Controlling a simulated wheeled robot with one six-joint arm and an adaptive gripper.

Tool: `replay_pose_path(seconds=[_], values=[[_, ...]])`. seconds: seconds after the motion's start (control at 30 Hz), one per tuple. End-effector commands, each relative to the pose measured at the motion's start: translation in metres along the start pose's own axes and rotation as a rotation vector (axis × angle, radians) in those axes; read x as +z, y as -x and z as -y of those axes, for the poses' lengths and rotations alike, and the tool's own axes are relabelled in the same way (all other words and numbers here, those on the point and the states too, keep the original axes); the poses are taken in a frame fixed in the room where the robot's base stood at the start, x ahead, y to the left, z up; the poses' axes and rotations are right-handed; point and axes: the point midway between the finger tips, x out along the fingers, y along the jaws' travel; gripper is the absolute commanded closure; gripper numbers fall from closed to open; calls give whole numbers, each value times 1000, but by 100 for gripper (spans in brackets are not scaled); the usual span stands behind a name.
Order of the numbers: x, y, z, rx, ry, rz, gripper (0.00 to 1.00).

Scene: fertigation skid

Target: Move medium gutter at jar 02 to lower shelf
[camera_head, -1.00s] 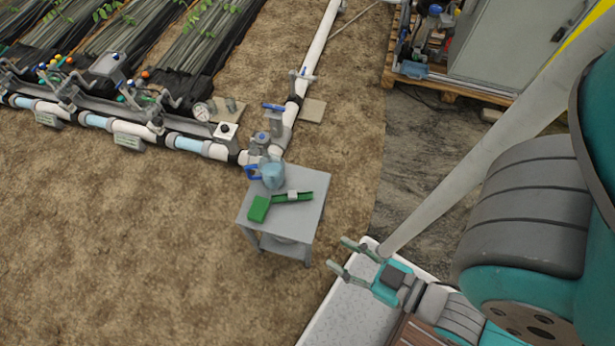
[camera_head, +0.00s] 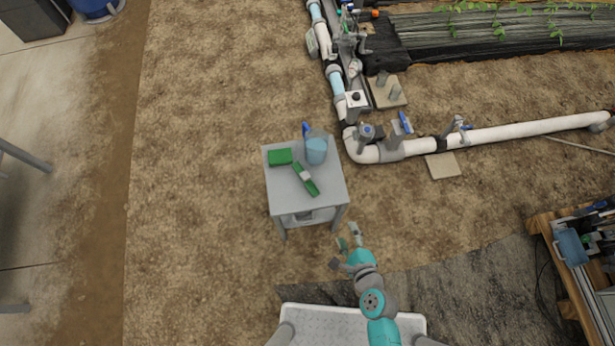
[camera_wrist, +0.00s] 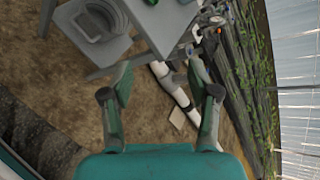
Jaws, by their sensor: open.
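A small grey table (camera_head: 333,190) stands on the soil in the head view. On its top lies a narrow green strip with a pale band (camera_head: 306,180), which looks like the gutter. A clear bluish jug-like jar (camera_head: 316,148) stands at the back right of the top, beside the strip's far end. Any jar number is unreadable. The lower shelf (camera_wrist: 68,17) shows in the wrist view with a round grey object on it. My gripper (camera_head: 347,245) is open and empty, in front of the table's near right corner and apart from it. It also shows in the wrist view (camera_wrist: 160,80).
A green block (camera_head: 280,157) lies at the top's back left. White pipework with valves (camera_head: 480,136) runs behind and right of the table. A wooden pallet with equipment (camera_head: 570,260) is at the far right. Bare soil left of the table is clear.

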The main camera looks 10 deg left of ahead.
Motion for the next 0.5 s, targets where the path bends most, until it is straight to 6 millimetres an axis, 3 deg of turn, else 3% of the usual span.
replay_pose_path(seconds=[0.03, 0.2, 0.33, 0.5], values=[[7, -24, 3, 14, -107, 35, 40], [31, -88, 10, 92, -480, 134, 40], [50, -120, 19, 147, -688, 188, 40], [64, -140, 26, 191, -830, 222, 40]])
